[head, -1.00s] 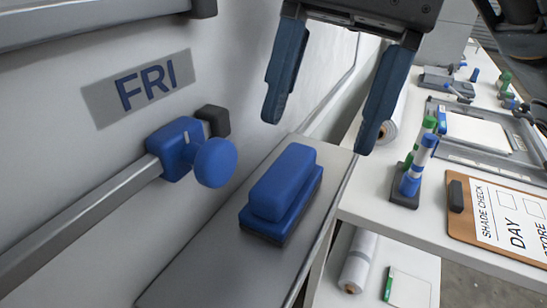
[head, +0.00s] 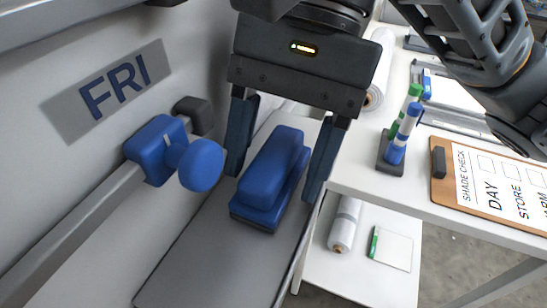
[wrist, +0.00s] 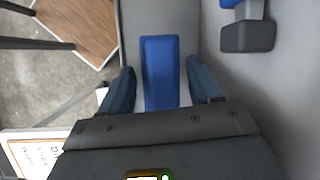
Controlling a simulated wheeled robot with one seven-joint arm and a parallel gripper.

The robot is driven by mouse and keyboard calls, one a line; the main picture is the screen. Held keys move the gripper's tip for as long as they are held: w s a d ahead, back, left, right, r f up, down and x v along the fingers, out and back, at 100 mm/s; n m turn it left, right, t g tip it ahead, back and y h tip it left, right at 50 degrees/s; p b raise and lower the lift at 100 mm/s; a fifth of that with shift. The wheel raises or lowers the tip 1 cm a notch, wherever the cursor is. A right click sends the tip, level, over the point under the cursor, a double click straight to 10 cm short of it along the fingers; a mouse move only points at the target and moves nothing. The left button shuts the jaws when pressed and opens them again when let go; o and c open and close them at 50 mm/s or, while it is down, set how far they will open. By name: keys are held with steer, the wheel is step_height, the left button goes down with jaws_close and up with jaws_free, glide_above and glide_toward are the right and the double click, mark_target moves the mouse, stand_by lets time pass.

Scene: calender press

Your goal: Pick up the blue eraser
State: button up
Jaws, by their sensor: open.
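The blue eraser (head: 268,178) lies on a narrow grey ledge (head: 205,262) below the wall, its dark base down. My gripper (head: 273,184) is open, with one dark finger on each side of the eraser in the head view. In the wrist view the eraser (wrist: 160,72) lies between and ahead of the two fingertips of my gripper (wrist: 161,72), with a gap on each side. I cannot tell whether the fingers touch it in the head view.
A blue knob and clamp (head: 195,163) on a rail sit on the wall left of the eraser, near my left finger. A FRI label (head: 110,88) is above. To the right, a white table holds markers (head: 404,135) and a clipboard (head: 490,180).

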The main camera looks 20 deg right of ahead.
mark_target(267, 164)
steer(key=shift+c, duration=0.3)
steer(key=c, duration=0.8)
steer(key=shift+r, duration=0.6)
step_height(267, 164, up, 3)
steer(key=shift+f, duration=0.2)
steer(key=s+d+r, duration=0.2)
steer(key=d, duration=0.1)
steer(key=s+d+r, duration=0.2)
steer(key=d, duration=0.1)
steer(key=s+d+r, duration=0.2)
steer(key=d+r, duration=0.1)
steer(key=d, duration=0.1)
steer(key=shift+s, duration=0.1)
